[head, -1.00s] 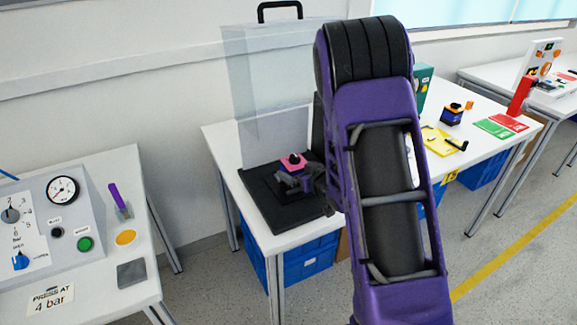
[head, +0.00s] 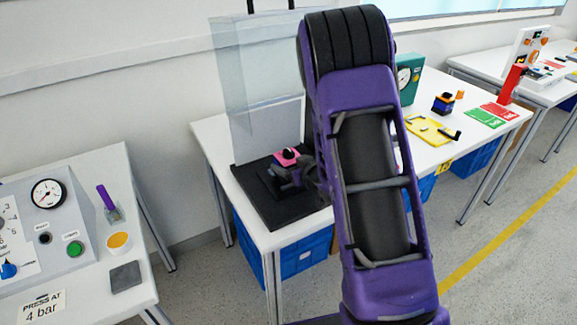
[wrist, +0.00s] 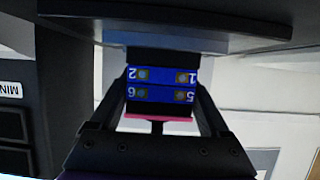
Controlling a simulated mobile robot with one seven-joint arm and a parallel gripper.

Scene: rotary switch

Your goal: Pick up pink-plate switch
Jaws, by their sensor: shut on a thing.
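The pink-plate switch (head: 286,156) has a pink plate with a black knob on top. In the head view it is at the black base (head: 262,208) on the middle table, below a clear raised guard. My gripper (head: 290,178) reaches it from the right and is shut on it. In the wrist view the switch shows a blue terminal body (wrist: 162,85) with numbered screws and a pink edge, between the two dark fingers of my gripper (wrist: 160,100). Whether the switch is clear of the base is hard to tell.
The clear guard (head: 262,75) hangs close above the base. A teal gauge box (head: 408,78), a blue-and-orange switch (head: 443,103) and a yellow tray (head: 432,131) are farther right. A press panel (head: 50,225) stands on the left table.

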